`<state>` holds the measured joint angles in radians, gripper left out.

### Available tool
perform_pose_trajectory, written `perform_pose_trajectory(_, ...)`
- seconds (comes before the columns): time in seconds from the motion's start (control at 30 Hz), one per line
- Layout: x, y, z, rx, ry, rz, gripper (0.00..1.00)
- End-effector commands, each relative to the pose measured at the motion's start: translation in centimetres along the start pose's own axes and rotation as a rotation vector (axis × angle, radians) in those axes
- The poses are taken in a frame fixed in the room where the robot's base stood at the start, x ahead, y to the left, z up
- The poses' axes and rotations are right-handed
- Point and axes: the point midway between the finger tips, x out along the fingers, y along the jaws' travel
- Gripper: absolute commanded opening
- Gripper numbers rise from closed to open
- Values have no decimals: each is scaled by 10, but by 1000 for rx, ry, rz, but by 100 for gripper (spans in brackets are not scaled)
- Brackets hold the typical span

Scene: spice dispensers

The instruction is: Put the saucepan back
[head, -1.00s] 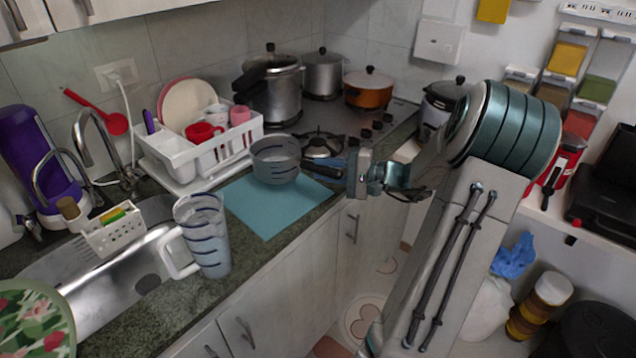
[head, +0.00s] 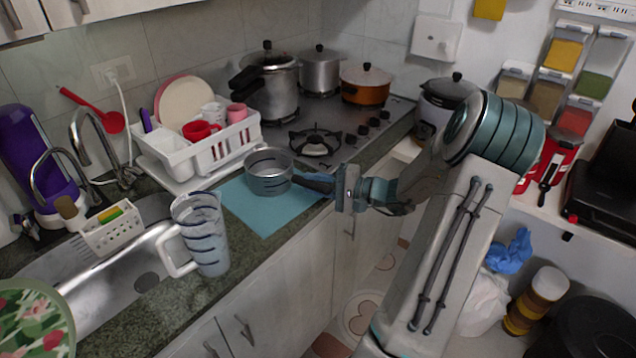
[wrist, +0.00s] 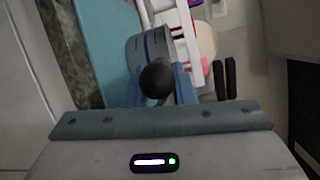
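The grey saucepan (head: 268,174) with dark bands is over the teal mat (head: 262,214), close to the dish rack, its opening facing up. I cannot tell whether its base touches the mat. My gripper (head: 322,184) is on the handle side, to the right of the pan, with its fingers around the dark handle. In the wrist view, the saucepan (wrist: 152,50) is ahead and the handle's round black end (wrist: 157,80) sits between the blue fingers (wrist: 159,92). The fingers look shut on the handle, most of which is hidden.
A white dish rack (head: 225,150) with plates and cups stands behind the pan. The stove (head: 350,125) has an uncovered burner (head: 315,143) and several pots (head: 270,88) at the back. A blue-striped pitcher (head: 205,235) stands in front left, by the sink (head: 105,270).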

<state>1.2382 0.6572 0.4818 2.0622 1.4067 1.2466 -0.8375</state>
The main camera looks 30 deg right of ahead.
Motion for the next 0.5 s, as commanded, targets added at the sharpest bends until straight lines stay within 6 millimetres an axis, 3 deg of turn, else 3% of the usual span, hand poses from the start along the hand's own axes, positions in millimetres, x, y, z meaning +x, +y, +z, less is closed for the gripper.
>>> perform_pose_trajectory(0.03,0,0,0,0,0,1,36)
perform_pose_trajectory(0.07,0,0,0,0,0,1,44)
perform_pose_trajectory(0.5,-7,-2,0,-1,3,0,44)
